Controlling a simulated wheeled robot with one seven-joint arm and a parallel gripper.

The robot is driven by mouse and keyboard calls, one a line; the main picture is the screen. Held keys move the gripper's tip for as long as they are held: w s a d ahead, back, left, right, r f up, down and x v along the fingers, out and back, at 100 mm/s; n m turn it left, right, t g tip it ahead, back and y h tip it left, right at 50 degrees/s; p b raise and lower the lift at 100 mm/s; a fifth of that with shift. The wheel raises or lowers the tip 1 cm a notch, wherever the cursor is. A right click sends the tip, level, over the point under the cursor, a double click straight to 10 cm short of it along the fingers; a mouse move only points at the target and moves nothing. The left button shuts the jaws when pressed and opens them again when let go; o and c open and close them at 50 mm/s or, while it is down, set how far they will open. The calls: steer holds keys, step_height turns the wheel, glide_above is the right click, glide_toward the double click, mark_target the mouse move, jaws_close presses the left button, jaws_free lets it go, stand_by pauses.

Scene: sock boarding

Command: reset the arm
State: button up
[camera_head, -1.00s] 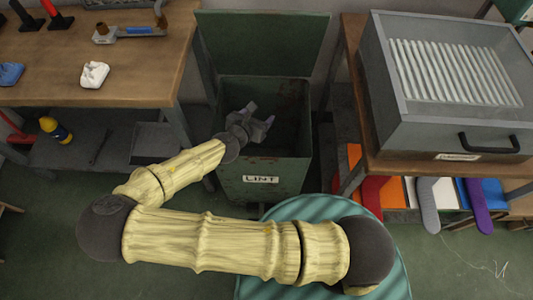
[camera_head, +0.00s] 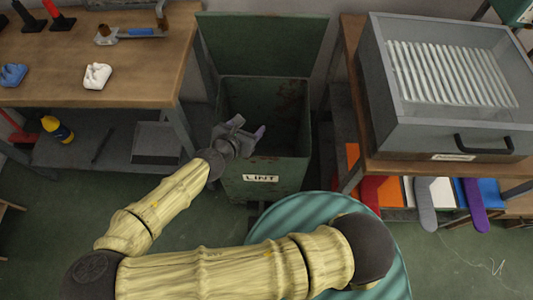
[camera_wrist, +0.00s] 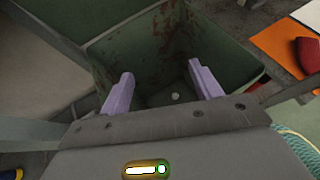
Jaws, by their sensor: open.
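My gripper (camera_head: 243,134) is open and empty over the front left part of the green lint bin (camera_head: 262,181). My arm reaches to it from the lower right, bent at the lower left. The bin's lid (camera_head: 262,45) stands open at the back. In the wrist view the two pale purple fingers (camera_wrist: 160,92) are spread apart above the open bin (camera_wrist: 225,45). A small whitish thing (camera_wrist: 175,97) shows in the bin between the fingers; I cannot tell what it is.
A wooden workbench (camera_head: 140,70) stands at the left, with a white folded item (camera_head: 96,76) on it. A grey drawer unit (camera_head: 440,130) sits on a wooden table at the right. Coloured sock-shaped pieces (camera_head: 426,205) lie below it. A round teal ribbed surface (camera_head: 290,215) is under my arm.

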steer(key=shift+d, duration=0.1)
stand_by(0.4)
steer(key=s+d+f+m+g, duration=0.1)
steer(key=d+m+g, duration=0.2)
steer(key=d+m, duration=0.1)
steer(key=s+d+f+m+g, duration=0.1)
steer(key=s+d+m+g, duration=0.1)
steer(key=m, duration=0.4)
steer(key=s+d+f+m+g, duration=0.1)
steer(key=d+m+g, duration=0.3)
steer(key=d+m, duration=0.1)
steer(key=shift+s+d+f+y, duration=0.1)
steer(key=shift+s+d+y, duration=0.05)
steer(key=shift+d+y, duration=0.15)
steer(key=s+d+r+m+y, duration=0.1)
steer(key=d+r+m+y, duration=0.1)
steer(key=d+r+m, duration=0.45)
steer(key=s+d+r+m+y, duration=0.1)
steer(key=d+r+m+y, duration=0.15)
steer(key=r+m, duration=0.75)
step_height(320, 180, up, 22)
steer(key=p, duration=2.2)
steer(key=shift+d, duration=0.2)
